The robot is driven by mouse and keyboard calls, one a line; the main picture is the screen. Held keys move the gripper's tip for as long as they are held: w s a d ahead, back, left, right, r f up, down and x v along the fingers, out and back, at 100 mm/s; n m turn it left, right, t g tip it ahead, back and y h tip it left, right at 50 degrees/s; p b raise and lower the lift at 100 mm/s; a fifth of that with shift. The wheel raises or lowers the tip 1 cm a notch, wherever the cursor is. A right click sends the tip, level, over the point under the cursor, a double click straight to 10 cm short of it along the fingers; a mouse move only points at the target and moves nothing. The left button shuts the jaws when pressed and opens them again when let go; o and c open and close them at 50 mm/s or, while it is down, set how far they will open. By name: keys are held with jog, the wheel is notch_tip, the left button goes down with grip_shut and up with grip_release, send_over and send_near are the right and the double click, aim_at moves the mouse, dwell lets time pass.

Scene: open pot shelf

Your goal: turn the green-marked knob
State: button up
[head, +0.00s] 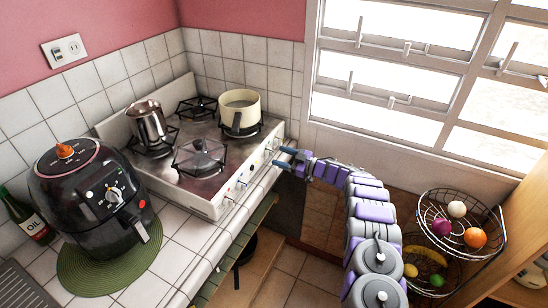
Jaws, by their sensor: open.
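The stove (215,195) stands on the tiled counter, with a row of small knobs along its white front panel. Coloured marks show by some knobs, but they are too small for me to tell which is green. My gripper (283,157) is open at the right end of this panel, its two blue fingers pointing left toward the knobs there. I cannot tell whether a finger touches a knob. My purple and grey arm comes up from the bottom right.
A cream pot (240,112) and a steel jug (147,124) stand on the burners. A black air fryer (90,195) sits on a green mat (85,277) at left. A wire fruit basket (437,222) is close to my arm's right side. Floor shows before the counter.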

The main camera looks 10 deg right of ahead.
aim_at(270, 152)
jog(key=shift+b+x, duration=0.3)
jog(key=shift+x, duration=1.55)
jog(key=shift+c, duration=0.2)
jog(key=c, duration=1)
jog(key=shift+o, duration=0.2)
jog(key=shift+n, duration=0.4)
jog(key=n+p, duration=0.2)
jog(key=n, duration=0.3)
jog(key=shift+r+n, duration=0.15)
jog(key=shift+n, duration=0.15)
jog(key=n+p, duration=0.2)
jog(key=n, duration=0.2)
jog(key=shift+n, duration=0.4)
